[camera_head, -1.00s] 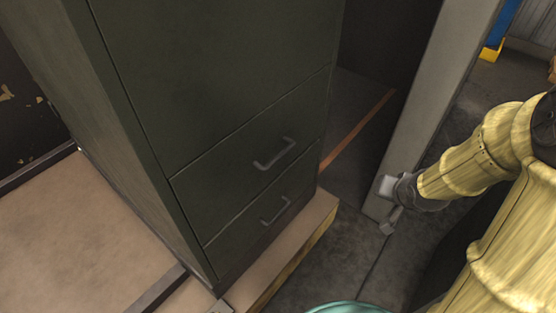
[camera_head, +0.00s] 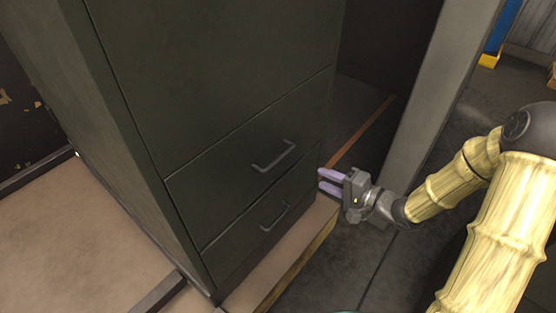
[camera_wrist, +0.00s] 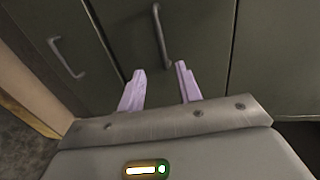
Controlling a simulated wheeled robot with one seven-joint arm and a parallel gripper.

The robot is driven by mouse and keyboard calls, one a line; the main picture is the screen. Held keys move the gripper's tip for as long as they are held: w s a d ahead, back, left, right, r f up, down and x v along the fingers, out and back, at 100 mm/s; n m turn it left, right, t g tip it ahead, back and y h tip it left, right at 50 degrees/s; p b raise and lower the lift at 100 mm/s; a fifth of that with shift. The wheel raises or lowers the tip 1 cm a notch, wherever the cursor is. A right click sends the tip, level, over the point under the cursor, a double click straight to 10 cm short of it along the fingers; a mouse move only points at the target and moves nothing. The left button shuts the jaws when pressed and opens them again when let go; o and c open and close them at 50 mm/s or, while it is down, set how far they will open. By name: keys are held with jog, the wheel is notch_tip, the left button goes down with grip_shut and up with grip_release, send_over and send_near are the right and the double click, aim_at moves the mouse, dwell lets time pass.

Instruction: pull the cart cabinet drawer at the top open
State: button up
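The dark green cart cabinet (camera_head: 215,70) fills the middle of the head view. Two shut drawer fronts with bar handles show: an upper one (camera_head: 215,180) with its handle (camera_head: 273,156), and a lower one (camera_head: 235,235) with its handle (camera_head: 275,216). A plain large panel is above them; its top is out of view. My gripper (camera_head: 329,181) is open and empty, just right of the cabinet front. In the wrist view, the upper of these handles (camera_wrist: 160,35) lies ahead, between the lines of the lilac fingers (camera_wrist: 159,82), not touched. The lower handle (camera_wrist: 67,58) is at left.
The cabinet stands on a tan base (camera_head: 290,255) that juts out in front. A grey post (camera_head: 430,100) rises behind my gripper. Dark floor (camera_head: 350,265) in front of the cabinet is clear.

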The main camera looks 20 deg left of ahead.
aim_at(278, 158)
jog(key=p+x, duration=0.1)
jog(key=x, duration=1.6)
jog(key=shift+w+a, duration=0.15)
jog(key=shift+a, duration=0.05)
jog(key=shift+c, duration=0.2)
grip_shut()
